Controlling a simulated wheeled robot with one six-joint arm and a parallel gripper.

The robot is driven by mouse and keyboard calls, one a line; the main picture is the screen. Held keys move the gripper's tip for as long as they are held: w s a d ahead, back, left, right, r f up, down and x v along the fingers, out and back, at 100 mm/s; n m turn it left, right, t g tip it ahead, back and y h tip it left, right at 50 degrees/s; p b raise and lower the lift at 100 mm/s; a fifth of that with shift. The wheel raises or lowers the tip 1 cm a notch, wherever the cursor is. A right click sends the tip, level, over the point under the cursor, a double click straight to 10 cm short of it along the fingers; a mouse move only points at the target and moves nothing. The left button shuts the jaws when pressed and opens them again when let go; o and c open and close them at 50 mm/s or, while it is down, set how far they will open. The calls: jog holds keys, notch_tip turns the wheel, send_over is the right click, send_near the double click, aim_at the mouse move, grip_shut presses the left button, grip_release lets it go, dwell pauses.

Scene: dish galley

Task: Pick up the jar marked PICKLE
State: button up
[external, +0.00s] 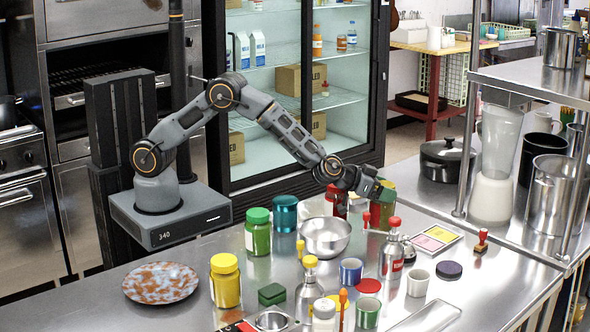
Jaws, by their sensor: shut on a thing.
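No PICKLE marking is readable from here. Other jars stand apart: a green jar (258,238), a yellow jar (225,288), a teal canister (285,213) and a red jar (336,203) partly behind my arm.
A steel bowl (326,238) sits just left of the gripper. A red-capped bottle (391,256), a blue cup (350,271) and a white cup (418,283) stand in front. A speckled plate (160,283) lies at left. A steel shelf unit (530,85) and blender (494,160) are at right.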

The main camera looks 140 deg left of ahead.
jog(key=c, duration=1)
jog(key=shift+r, duration=0.1)
jog(key=shift+c, duration=0.4)
